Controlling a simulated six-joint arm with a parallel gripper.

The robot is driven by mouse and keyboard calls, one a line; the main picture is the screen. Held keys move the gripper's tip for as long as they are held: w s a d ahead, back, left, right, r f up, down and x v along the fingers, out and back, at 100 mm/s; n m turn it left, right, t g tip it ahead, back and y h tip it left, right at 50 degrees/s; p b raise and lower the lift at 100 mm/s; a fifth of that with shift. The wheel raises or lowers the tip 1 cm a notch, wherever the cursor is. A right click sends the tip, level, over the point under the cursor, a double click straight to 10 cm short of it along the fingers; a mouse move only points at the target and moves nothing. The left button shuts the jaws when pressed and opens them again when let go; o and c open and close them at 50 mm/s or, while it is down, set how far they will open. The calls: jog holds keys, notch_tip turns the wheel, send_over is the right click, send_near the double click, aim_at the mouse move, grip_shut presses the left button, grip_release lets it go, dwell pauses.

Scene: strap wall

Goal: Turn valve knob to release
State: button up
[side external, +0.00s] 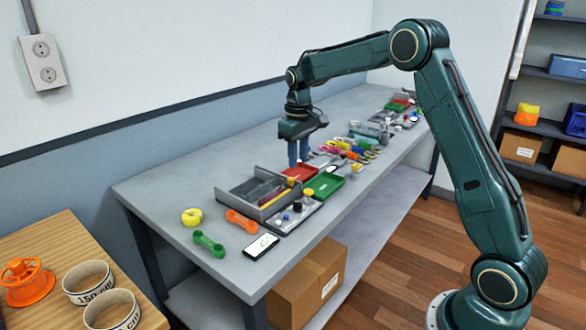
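A grey open box (250,185), a green tray (323,186), an orange wrench-like piece (241,221), a green dumbbell-shaped piece (208,243), a yellow ring (191,217) and a phone-like device (262,246) crowd the near half. Many coloured tools line the far half.

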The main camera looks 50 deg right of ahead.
aim_at(298, 202)
jog(key=shift+w+d+f, duration=0.1)
jog(key=shift+f, duration=0.15)
notch_tip(298, 202, down, 14)
jog(key=shift+r, duration=0.1)
dwell(0.8)
jog(key=shift+c, duration=0.2)
grip_shut()
